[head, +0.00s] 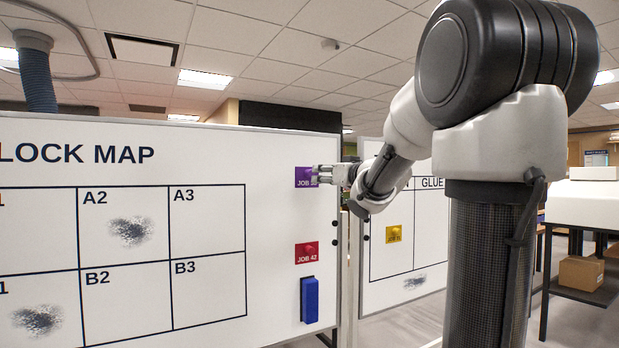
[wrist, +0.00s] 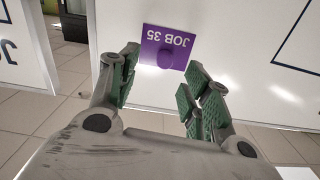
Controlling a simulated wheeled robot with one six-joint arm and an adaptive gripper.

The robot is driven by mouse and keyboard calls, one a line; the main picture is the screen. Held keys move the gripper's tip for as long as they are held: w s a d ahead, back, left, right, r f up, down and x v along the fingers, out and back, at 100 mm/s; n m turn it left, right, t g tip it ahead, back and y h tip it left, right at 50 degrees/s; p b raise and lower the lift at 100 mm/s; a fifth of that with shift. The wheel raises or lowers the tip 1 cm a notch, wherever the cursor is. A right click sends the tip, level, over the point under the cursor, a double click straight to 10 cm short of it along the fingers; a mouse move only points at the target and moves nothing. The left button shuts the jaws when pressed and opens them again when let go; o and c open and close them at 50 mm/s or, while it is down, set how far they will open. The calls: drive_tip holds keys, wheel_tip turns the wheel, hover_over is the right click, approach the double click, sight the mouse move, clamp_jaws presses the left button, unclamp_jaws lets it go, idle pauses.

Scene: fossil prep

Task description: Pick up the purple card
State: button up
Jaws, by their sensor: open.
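The purple card (head: 305,176), marked JOB 35, is on the white board near its right edge. In the head view my gripper (head: 322,175) is at the card and covers part of its right side. In the wrist view the purple card (wrist: 166,48) appears upside down, with a round purple knob at its middle. My gripper (wrist: 158,78) is open there, with its green-padded fingers either side of the card's lower part. Nothing is held between the fingers. I cannot tell whether they touch the card.
A red card (head: 307,252) and a blue eraser-like block (head: 309,299) are on the same board (head: 275,240), below the purple card. A second board (head: 375,295) with a yellow card (head: 393,234) stands to the right. A box (head: 581,272) sits on a shelf farther right.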

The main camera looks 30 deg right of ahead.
sight(312, 173)
drive_tip(key=w, duration=0.4)
drive_tip(key=w+a, duration=0.1)
drive_tip(key=w, duration=0.2)
drive_tip(key=shift+w+r, duration=0.1)
drive_tip(key=shift+r, duration=0.2)
drive_tip(key=c, duration=1)
